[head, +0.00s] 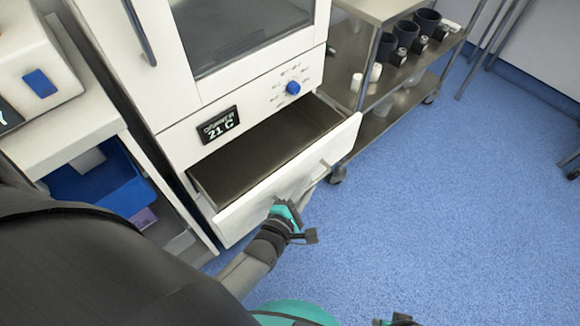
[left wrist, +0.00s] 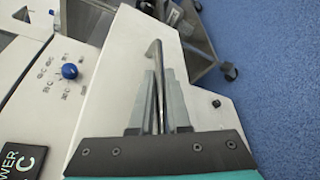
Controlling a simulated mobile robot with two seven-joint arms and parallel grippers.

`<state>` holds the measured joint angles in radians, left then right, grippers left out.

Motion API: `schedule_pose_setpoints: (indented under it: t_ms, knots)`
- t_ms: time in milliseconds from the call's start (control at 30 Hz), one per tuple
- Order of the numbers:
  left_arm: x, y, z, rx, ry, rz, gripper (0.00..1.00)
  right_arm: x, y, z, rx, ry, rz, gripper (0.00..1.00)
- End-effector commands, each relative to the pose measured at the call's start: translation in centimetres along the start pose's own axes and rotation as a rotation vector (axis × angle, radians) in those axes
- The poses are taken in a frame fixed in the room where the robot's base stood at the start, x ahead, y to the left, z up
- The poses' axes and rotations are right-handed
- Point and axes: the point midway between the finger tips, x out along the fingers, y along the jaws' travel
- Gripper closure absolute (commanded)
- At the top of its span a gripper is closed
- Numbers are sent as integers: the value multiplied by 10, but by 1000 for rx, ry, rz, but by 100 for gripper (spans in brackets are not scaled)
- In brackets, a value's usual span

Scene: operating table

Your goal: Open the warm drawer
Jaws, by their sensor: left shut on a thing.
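The warm drawer (head: 262,205) is pulled well out of the white cabinet in the head view, and its dark, empty-looking inside shows. Its white front also shows in the left wrist view (left wrist: 112,108). The drawer's bar handle (head: 324,164) sits on that front. My left gripper (head: 306,192) is at the handle. In the left wrist view its two grey fingers (left wrist: 162,98) lie on either side of the handle bar (left wrist: 155,58) and are shut on it. No fingers of my right gripper show in either view.
Above the drawer are a display (head: 218,125) reading 21 C and a blue knob (head: 293,87). A metal cart (head: 385,100) with dark cups stands at the right. A shelf with a blue bin (head: 105,183) is at the left. Blue floor at the right is clear.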

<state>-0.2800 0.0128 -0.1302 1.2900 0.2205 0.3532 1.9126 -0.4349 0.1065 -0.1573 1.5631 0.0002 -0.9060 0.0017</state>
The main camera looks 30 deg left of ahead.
Motion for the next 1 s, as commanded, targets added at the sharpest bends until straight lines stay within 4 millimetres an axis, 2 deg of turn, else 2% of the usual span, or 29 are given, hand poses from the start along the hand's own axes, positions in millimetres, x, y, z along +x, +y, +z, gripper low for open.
schedule_pose_setpoints:
  t_ms: [100, 300, 500, 833, 867, 1000]
  knots:
    - [-10, -16, 21, -5, 0, -4, 100, 5, 2, 4, -2, -1, 3, 50]
    - [-18, -32, 43, -2, -1, -3, 100, 10, 4, 8, -3, -1, 5, 50]
    - [-22, -38, 50, 0, -1, -3, 100, 11, 4, 9, -3, -1, 6, 50]
    - [-22, -39, 51, 1, -1, -4, 100, 11, 4, 9, -2, -1, 6, 50]
    - [-22, -39, 51, 1, -1, -4, 84, 11, 4, 9, -2, -1, 6, 50]
    - [-22, -39, 51, 1, -1, -3, 68, 11, 4, 9, -2, -1, 6, 50]
